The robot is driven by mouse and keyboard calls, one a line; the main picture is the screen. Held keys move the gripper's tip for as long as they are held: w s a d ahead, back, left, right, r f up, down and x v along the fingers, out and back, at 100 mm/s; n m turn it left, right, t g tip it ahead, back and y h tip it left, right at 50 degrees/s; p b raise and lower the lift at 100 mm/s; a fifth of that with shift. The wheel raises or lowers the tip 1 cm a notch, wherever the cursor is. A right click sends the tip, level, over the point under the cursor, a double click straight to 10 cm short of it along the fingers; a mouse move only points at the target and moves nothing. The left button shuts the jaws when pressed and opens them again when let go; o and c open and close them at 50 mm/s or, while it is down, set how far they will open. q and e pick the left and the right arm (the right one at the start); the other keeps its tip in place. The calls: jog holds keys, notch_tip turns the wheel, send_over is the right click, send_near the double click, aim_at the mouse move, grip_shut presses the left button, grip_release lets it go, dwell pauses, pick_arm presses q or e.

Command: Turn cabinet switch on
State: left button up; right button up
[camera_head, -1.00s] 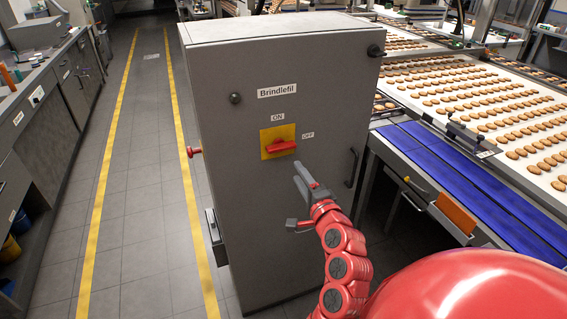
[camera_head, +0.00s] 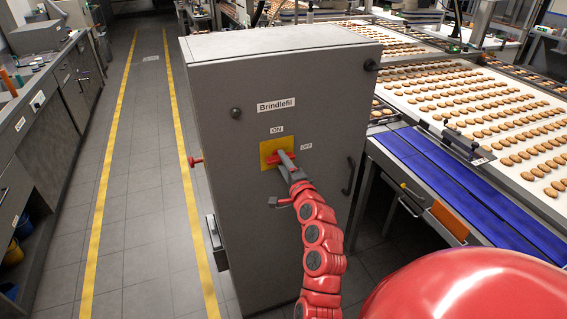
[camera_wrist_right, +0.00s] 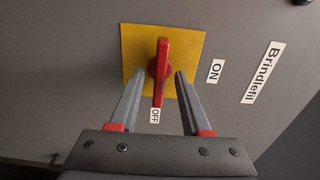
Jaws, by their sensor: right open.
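The grey cabinet (camera_head: 318,105) stands in the middle of the head view, with a yellow plate (camera_head: 266,149) on its front. A red switch handle (camera_wrist_right: 161,68) on the yellow plate (camera_wrist_right: 190,46) lies between the two fingers of my right gripper (camera_wrist_right: 158,88) in the right wrist view. The handle points toward the OFF label (camera_wrist_right: 155,115); the ON label (camera_wrist_right: 215,71) is a quarter turn away. The right gripper (camera_head: 284,160) is open and partly hides the handle in the head view. I cannot see finger contact. My left gripper is not in view.
A red knob (camera_head: 195,162) sticks out at the cabinet's left side, and a dark door handle (camera_head: 349,175) is on its right. A blue conveyor (camera_head: 440,168) and biscuit trays stand to the right. The floor lane (camera_head: 140,180) on the left is clear.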

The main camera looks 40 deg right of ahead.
grip_shut()
dwell(0.3)
jog(key=shift+f+n+b, duration=0.1)
jog(key=shift+n+b, duration=8.9)
jog(key=shift+b, duration=2.7)
